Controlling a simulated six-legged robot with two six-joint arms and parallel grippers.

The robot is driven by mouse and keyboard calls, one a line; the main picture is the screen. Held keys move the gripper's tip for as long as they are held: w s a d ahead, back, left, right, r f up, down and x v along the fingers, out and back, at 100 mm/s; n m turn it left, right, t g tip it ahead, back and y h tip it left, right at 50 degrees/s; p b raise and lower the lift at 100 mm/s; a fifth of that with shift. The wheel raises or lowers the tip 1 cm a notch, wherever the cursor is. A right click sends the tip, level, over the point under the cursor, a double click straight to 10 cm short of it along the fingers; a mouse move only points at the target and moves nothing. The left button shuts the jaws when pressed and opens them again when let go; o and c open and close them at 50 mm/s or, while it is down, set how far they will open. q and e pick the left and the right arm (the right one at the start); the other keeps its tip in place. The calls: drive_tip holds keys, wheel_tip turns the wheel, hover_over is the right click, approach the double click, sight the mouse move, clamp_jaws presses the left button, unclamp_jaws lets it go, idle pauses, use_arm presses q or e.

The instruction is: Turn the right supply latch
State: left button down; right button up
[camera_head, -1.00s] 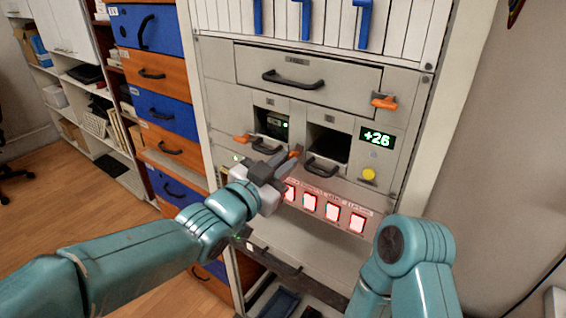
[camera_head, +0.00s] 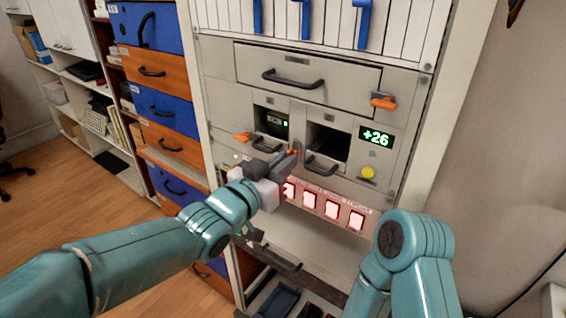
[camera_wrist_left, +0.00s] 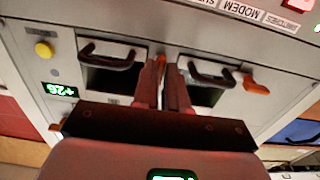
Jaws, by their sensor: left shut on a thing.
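The right supply latch (camera_head: 294,152) is a small orange lever between the two supply bays of the grey cabinet. My left gripper (camera_head: 287,160) is shut on it; its fingers cover most of the lever. In the left wrist view, a bit of orange latch (camera_wrist_left: 162,62) shows between the two reddish fingers of my left gripper (camera_wrist_left: 167,75). The right bay (camera_head: 328,143) is open and dark, with a black handle at its lower edge. My right arm comes in at the lower right, but its gripper is out of view.
The left bay holds a dark module (camera_head: 272,122) with a green light; its orange latch (camera_head: 242,137) is at left. Another orange latch (camera_head: 383,102) is by the upper drawer. A +26 display (camera_head: 376,138), yellow button (camera_head: 368,172) and red-lit switches (camera_head: 332,209) are close by.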

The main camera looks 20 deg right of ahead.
use_arm(q)
drive_tip(key=c, duration=1.2)
unclamp_jaws()
drive_tip(key=shift+a, duration=0.1)
drive_tip(key=b+v, duration=0.2)
drive_tip(key=v, duration=1.4)
drive_tip(key=shift+s+b, duration=0.15)
drive_tip(key=shift+b, duration=0.2)
drive_tip(key=shift+a, duration=0.1)
